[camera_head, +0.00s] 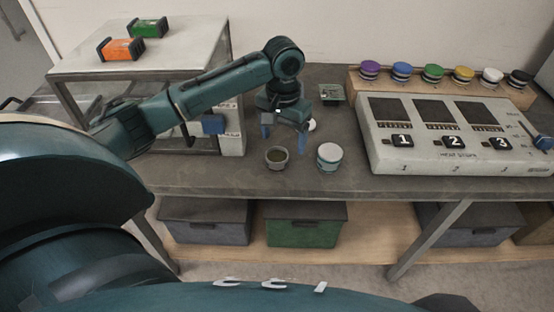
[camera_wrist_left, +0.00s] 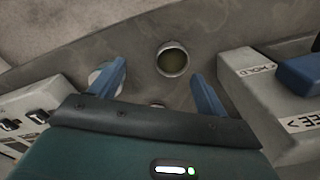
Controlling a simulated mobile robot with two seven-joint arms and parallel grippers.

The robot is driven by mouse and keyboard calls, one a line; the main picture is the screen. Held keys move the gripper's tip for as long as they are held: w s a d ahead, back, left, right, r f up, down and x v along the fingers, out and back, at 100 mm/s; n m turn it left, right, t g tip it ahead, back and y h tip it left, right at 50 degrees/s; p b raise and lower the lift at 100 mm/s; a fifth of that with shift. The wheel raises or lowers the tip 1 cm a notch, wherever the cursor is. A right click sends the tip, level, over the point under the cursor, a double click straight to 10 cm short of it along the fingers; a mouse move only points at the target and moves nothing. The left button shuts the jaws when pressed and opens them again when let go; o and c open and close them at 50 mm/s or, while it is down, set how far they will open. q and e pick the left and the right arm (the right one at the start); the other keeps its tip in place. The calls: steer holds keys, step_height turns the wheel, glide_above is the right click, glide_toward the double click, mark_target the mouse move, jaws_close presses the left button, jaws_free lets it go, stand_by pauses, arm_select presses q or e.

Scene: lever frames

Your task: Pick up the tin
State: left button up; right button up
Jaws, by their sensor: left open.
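A small round open tin (camera_head: 277,158) with a grey rim and olive-green contents stands upright near the table's front edge. It also shows in the left wrist view (camera_wrist_left: 173,58), beyond and between the fingertips. A white lidded can (camera_head: 330,158) with green bands stands just right of it; in the wrist view the can (camera_wrist_left: 103,78) is partly hidden by the left finger. My left gripper (camera_head: 285,132) points down behind the open tin, above the table. Its blue fingers (camera_wrist_left: 163,80) are apart with nothing gripped. My right gripper is not in view.
A box with a blue lever (camera_head: 213,124) stands left of my gripper, under a raised shelf (camera_head: 150,62) holding orange and green blocks. A large numbered panel (camera_head: 450,145) stands right, with several coloured-lid jars behind. A small green tray (camera_head: 332,93) lies behind the gripper.

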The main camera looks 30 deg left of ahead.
arm_select(q)
steer(key=w+a+r+n, duration=0.1)
steer(key=a+r, duration=0.2)
glide_above(277, 158)
steer(key=shift+n, duration=0.3)
steer(key=f, duration=0.7)
steer(key=shift+a, duration=0.35)
steer(key=shift+d+f, duration=0.2)
steer(key=shift+f, duration=1.15)
steer(key=shift+d+f, duration=0.15)
steer(key=shift+f, duration=1.2)
steer(key=shift+c, duration=0.5)
steer(key=c, duration=1)
